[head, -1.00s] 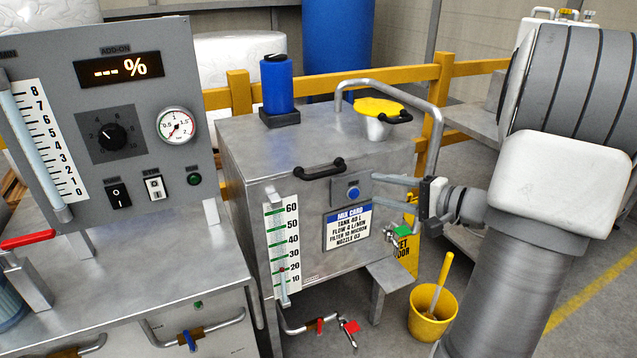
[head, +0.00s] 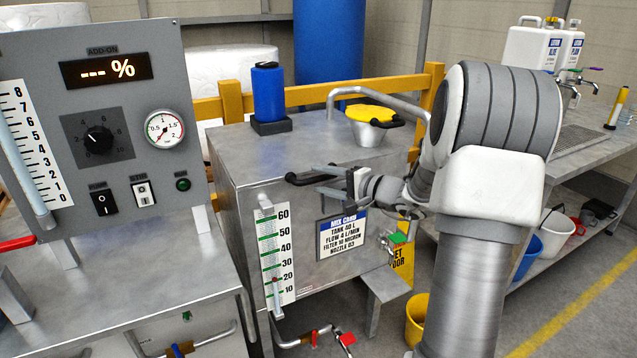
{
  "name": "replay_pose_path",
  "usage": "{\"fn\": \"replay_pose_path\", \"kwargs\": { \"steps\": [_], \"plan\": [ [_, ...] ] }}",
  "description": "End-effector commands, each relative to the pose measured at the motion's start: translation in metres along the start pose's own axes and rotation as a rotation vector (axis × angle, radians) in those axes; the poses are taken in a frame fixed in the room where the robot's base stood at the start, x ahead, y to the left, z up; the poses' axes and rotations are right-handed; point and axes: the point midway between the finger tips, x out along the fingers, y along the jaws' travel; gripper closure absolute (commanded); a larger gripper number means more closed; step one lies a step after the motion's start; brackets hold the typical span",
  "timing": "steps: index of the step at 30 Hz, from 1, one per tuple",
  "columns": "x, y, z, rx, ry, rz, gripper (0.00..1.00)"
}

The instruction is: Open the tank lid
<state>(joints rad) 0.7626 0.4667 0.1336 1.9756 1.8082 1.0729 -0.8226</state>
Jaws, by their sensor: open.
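The metal tank (head: 235,150) stands in the middle of the head view, with its flat lid on top. A black bar handle (head: 300,179) is at the lid's front edge. My gripper (head: 318,181) is open in front of the tank's front face, its two grey fingers pointing left at about the handle's height in the picture. The fingers overlap the handle's right part in view. I cannot tell whether they touch it or are around it. The lid looks shut.
A blue cylinder (head: 267,92) and a yellow-topped funnel (head: 372,125) stand on the tank top. A control panel (head: 100,120) and bench are at left. A yellow bucket (head: 416,318) is on the floor beside the tank. Shelving with jugs (head: 535,48) is at right.

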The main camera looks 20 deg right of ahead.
Motion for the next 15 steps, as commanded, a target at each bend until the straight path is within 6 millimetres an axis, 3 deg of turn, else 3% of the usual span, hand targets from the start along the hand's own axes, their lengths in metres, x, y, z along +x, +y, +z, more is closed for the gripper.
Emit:
{"fn": "replay_pose_path", "kwargs": {
  "steps": [4, 13, 15],
  "plan": [
    [0.0120, 0.0006, 0.0004, 0.000, -0.001, 0.001, 0.50],
    [0.0145, -0.0001, 0.0004, 0.000, 0.000, 0.001, 0.50],
    [0.0143, 0.0000, 0.0004, 0.000, 0.000, 0.001, 0.59]
  ]
}}
